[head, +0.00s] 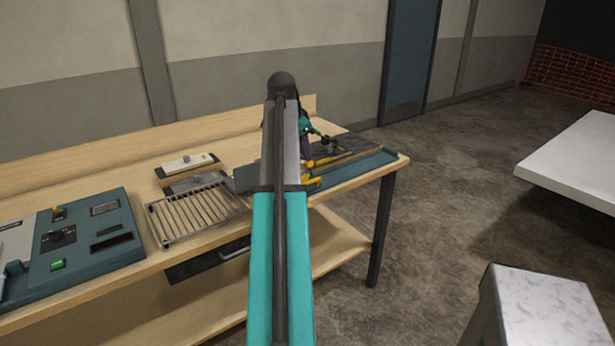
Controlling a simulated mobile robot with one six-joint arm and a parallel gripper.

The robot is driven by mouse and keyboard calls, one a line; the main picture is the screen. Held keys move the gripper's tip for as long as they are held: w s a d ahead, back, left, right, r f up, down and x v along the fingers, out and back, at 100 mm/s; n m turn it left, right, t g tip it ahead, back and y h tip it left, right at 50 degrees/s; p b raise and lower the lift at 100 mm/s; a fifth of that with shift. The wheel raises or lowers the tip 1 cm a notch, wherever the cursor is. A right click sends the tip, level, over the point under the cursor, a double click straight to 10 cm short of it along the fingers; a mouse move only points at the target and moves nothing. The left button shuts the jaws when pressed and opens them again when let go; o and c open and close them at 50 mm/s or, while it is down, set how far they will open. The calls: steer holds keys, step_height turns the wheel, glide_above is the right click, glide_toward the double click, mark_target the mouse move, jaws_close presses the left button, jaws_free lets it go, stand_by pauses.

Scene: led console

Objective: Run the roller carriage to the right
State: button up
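My teal and grey arm reaches over the bench and hides its middle. The end of my arm, with my gripper (328,143), shows small and dark just right of the arm, low over a teal-based unit (350,172) at the bench's right end. That unit has a dark top, a rail-like strip and yellow-orange parts (322,163). I cannot clearly pick out the roller carriage; it may be on this unit, partly behind my arm. My fingers are too small and dark to tell whether they are open or shut, or touching anything.
A slatted rack (197,212) lies left of my arm, with a pale block (187,162) behind it. A teal control panel (85,240) with a green button is farther left. The wooden bench (110,177) ends right of the unit. A white table (580,165) stands right, across open floor.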

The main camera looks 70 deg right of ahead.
mark_target(311, 182)
steer(key=shift+p+x, duration=1.25)
steer(key=shift+x, duration=5.6)
steer(key=shift+w+a, duration=0.1)
jaws_close()
